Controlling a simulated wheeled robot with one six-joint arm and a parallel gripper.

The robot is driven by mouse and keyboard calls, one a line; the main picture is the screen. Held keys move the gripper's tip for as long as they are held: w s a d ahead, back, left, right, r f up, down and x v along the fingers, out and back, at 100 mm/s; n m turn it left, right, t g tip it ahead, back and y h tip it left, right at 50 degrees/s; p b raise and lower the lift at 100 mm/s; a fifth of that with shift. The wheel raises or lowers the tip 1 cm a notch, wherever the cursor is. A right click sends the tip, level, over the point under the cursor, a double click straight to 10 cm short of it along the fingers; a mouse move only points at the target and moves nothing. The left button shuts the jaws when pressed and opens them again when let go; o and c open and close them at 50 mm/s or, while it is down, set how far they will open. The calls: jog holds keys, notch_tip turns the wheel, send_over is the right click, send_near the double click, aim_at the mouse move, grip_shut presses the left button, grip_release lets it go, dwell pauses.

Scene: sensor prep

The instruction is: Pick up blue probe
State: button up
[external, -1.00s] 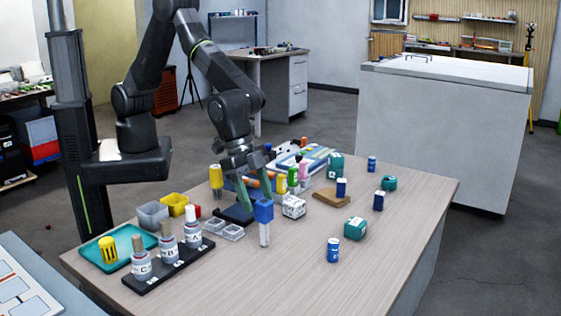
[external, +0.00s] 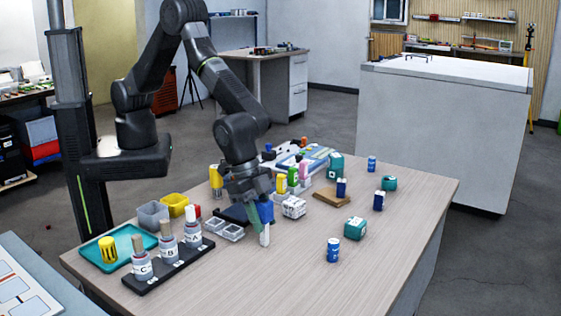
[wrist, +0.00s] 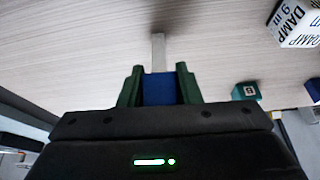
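The blue probe has a blue block-like head (external: 266,212) and a pale grey shaft (external: 265,236). It stands upright on the wooden table near the middle in the external view. My gripper (external: 259,212) is lowered over it with green fingers on either side of the head. In the wrist view the blue head (wrist: 160,89) fills the space between the fingertips of my gripper (wrist: 160,85), with no gap seen on either side. The pale shaft (wrist: 158,50) sticks out beyond the fingers. The gripper looks shut on the head. The shaft's lower end still appears at table level.
A printed white cube (external: 293,207) stands close on the right. Clear small trays (external: 231,232) and a black rack of labelled bottles (external: 170,268) lie to the left. A blue can (external: 333,250) and a teal box (external: 355,228) stand further right. The table's front middle is bare.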

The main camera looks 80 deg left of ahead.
jog(key=c, duration=0.3)
jog(key=shift+r, duration=0.1)
